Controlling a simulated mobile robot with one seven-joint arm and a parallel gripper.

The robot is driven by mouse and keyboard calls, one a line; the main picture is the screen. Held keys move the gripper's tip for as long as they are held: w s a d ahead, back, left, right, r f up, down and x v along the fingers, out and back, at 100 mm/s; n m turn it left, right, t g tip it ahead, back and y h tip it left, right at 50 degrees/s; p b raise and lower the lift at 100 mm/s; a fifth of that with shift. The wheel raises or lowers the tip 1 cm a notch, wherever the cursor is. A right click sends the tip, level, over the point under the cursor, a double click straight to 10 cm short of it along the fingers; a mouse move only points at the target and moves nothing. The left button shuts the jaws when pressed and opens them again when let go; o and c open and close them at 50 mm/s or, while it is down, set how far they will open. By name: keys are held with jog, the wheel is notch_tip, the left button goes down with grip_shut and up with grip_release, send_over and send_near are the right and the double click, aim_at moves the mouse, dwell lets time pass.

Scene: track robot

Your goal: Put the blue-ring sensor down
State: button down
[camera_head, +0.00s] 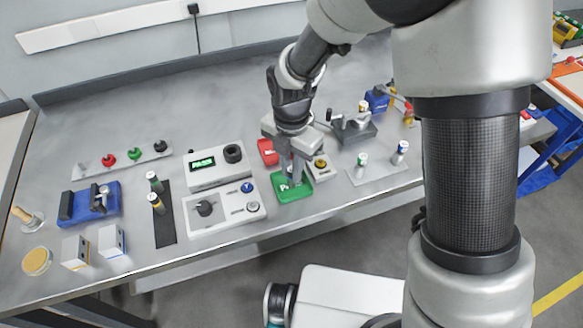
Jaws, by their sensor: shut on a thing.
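My gripper (291,168) points down over the green tray (301,193), right of the control panel. It is shut on a small, slim thing, named by the task as the blue-ring sensor. The fingers mostly hide it, and I cannot make out its ring colour. I cannot tell whether its lower end touches the tray. The tray has white lettering, partly covered. Another upright sensor with a blue band (402,150) stands on the pale plate (378,174) at the right, beside one with a green band (361,162).
A red tray (267,151) lies behind the green one. A beige block (318,173) sits close on the right. The tester reading PASS (202,163) and the knob panel (226,220) are at left. A grey fixture (355,130) stands behind right. The back table is clear.

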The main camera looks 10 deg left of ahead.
jog(key=c, duration=1.7)
grip_release()
jog(key=shift+o, duration=0.2)
notch_tip(320, 180, up, 12)
jog(key=p, duration=0.2)
jog(key=shift+r, duration=0.2)
jog(key=s+d+r+m+t, duration=0.3)
jog(key=d+r+m, duration=0.8)
jog(key=d+m, duration=0.4)
jog(key=s+d+r+m+t, duration=0.2)
jog(key=s+d+m, duration=0.6)
jog(key=m, duration=0.8)
jog(key=shift+s+d+r+t, duration=0.3)
jog(key=shift+s+d+r, duration=0.05)
jog(key=shift+r, duration=0.4)
